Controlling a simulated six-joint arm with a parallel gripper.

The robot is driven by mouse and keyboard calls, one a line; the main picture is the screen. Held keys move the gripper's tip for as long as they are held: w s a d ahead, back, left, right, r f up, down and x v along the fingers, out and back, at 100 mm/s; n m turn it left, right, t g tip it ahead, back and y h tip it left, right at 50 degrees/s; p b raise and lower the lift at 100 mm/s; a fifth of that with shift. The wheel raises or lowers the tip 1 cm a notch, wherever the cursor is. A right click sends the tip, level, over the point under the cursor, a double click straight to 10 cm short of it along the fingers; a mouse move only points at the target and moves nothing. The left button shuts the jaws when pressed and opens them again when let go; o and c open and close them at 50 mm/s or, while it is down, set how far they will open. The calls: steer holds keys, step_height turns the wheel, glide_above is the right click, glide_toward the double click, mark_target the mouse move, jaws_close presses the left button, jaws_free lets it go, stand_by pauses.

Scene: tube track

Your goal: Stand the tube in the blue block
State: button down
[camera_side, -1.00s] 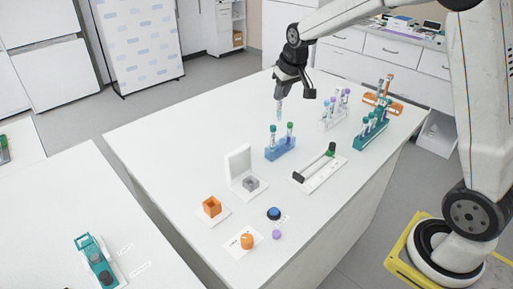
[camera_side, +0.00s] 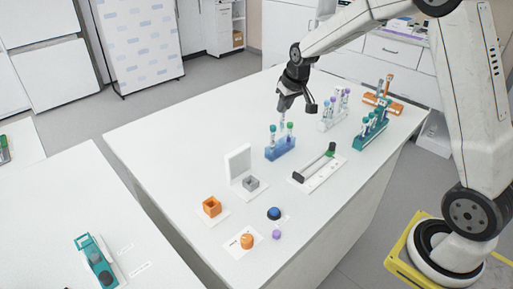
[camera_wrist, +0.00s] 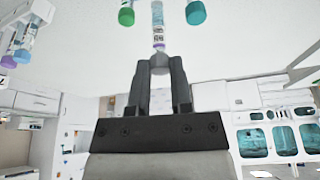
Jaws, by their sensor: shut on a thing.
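My gripper (camera_side: 284,108) is shut on a clear tube (camera_side: 281,124) and holds it upright above the middle of the blue block (camera_side: 280,150). The held tube (camera_wrist: 158,22) also shows in the wrist view, with a printed label and a purplish band near the jaws (camera_wrist: 160,68). Two capped tubes stand in the block, a teal-capped one (camera_side: 272,135) on the left and a green-capped one (camera_side: 290,130) on the right. The held tube is between them. Its lower end is small in the side view, and I cannot tell whether it has entered the block.
A white rack (camera_side: 326,126) with several tubes, a teal rack (camera_side: 368,138) and an orange rack (camera_side: 388,104) stand to the right. In front are a grey square holder (camera_side: 251,183), a black-handled device (camera_side: 315,167) and an orange block (camera_side: 211,206). The table's left is clear.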

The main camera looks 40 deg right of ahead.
steer(key=shift+f, duration=0.8)
steer(key=shift+f, duration=2.2)
stand_by(2.0)
steer(key=shift+c, duration=2.2)
jaws_free()
steer(key=shift+r, duration=0.15)
steer(key=v, duration=0.7)
steer(key=shift+s+r, duration=0.15)
steer(key=shift+r, duration=0.05)
